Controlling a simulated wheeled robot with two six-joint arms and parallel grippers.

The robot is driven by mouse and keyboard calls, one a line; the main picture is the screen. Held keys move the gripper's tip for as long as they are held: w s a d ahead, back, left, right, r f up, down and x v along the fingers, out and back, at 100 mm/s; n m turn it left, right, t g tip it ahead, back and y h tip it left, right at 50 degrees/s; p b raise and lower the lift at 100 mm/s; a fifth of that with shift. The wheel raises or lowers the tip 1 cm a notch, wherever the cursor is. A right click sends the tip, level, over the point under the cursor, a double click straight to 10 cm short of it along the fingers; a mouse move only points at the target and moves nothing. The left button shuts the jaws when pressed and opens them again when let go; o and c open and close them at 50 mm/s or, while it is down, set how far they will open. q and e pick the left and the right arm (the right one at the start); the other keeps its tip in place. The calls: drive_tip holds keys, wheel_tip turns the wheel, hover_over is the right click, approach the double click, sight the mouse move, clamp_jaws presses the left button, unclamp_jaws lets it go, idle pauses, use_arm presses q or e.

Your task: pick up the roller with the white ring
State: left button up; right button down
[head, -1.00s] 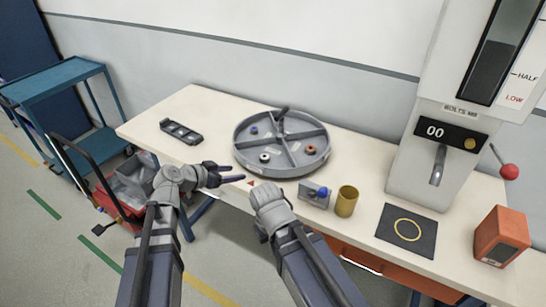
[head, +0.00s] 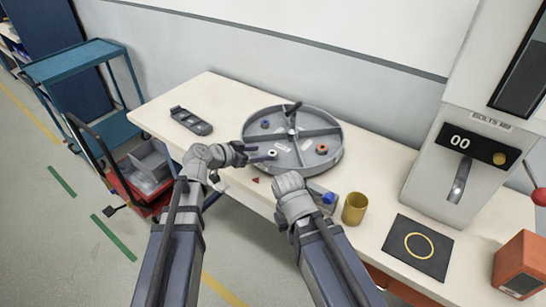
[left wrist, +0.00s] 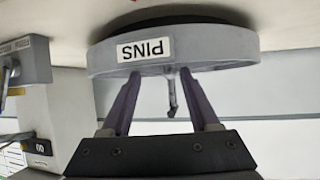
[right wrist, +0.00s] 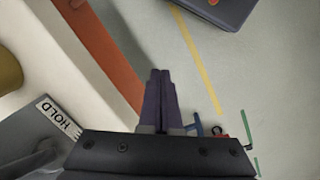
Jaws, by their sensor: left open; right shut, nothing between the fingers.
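The round grey tray (head: 330,165) is split into compartments on the table. The roller with the white ring (head: 272,153) is in its near-left compartment. A roller with a dark blue ring (head: 265,124) and one with a red-orange ring (head: 322,149) lie in other compartments. My left gripper (head: 263,152) is open at the tray's left rim, fingers toward the white ring. In the left wrist view its fingers (left wrist: 160,80) point at the tray wall labelled PINS; the rollers are hidden there. My right gripper (right wrist: 160,72) is shut and empty by the table's front edge.
A gold cup (head: 355,208) and a grey holder with a blue knob (head: 328,197) stand right of my right gripper. A dark mat with a yellow circle (head: 418,248) lies farther right, before the dispenser (head: 465,150). A dark caddy (head: 192,120) lies left of the tray.

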sight(272, 153)
use_arm(q)
drive_tip(key=shift+f+b+x, duration=0.25)
drive_tip(key=shift+b+x, duration=0.95)
drive_tip(key=shift+x, duration=1.15)
drive_tip(key=shift+w+d+f, duration=0.15)
drive_tip(key=shift+d, duration=0.2)
drive_tip(key=shift+c, duration=0.2)
clamp_jaws()
